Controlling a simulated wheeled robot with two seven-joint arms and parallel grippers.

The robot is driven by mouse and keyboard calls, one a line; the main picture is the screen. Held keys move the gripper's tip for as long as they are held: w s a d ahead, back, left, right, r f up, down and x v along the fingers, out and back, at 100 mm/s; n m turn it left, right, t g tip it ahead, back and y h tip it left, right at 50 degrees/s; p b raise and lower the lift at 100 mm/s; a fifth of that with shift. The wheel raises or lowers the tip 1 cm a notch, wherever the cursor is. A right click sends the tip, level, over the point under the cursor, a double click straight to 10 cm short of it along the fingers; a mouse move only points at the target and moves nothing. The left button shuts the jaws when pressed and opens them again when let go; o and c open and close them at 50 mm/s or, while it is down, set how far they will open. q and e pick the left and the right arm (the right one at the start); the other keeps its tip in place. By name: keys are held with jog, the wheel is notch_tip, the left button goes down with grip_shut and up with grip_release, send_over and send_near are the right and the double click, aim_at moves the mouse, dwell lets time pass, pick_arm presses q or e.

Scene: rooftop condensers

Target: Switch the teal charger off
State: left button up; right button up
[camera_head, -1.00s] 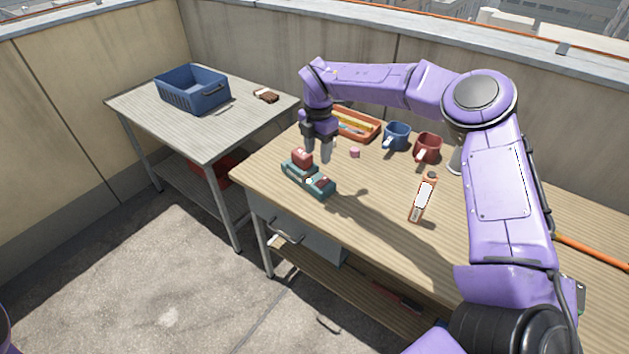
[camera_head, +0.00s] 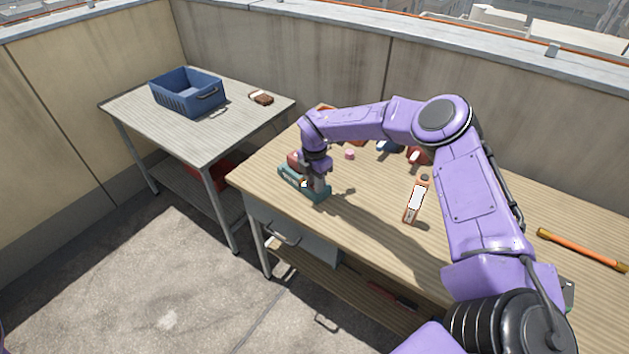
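The teal charger (camera_head: 288,179) sits near the left end of the wooden workbench, with a red block-like part (camera_head: 294,160) on its far left end. My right gripper (camera_head: 314,190) points down right over the charger's right half, its fingers at or just above the top. The fingers hide that part of the charger, including any switch there. I cannot tell whether they touch it or how far apart they are. My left gripper is out of view.
An orange and white tool (camera_head: 415,203) lies right of the charger. A small pink piece (camera_head: 349,154) and partly hidden mugs (camera_head: 417,156) are behind. An orange-handled bar (camera_head: 582,249) lies far right. A blue crate (camera_head: 188,97) stands on the side table. The bench front is clear.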

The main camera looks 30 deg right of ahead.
grip_shut()
jog(key=shift+w+f+b, duration=0.1)
jog(key=shift+f+b, duration=0.05)
jog(key=shift+b, duration=0.25)
jog(key=y+b, duration=0.2)
jog(key=shift+d+f+b, duration=0.15)
jog(key=shift+d+b, duration=0.15)
jog(key=shift+b, duration=0.05)
jog(key=shift+d+r+y+b, duration=0.1)
jog(key=shift+r+y+b, duration=0.1)
jog(key=shift+y+b, duration=0.1)
jog(key=shift+r+g, duration=0.3)
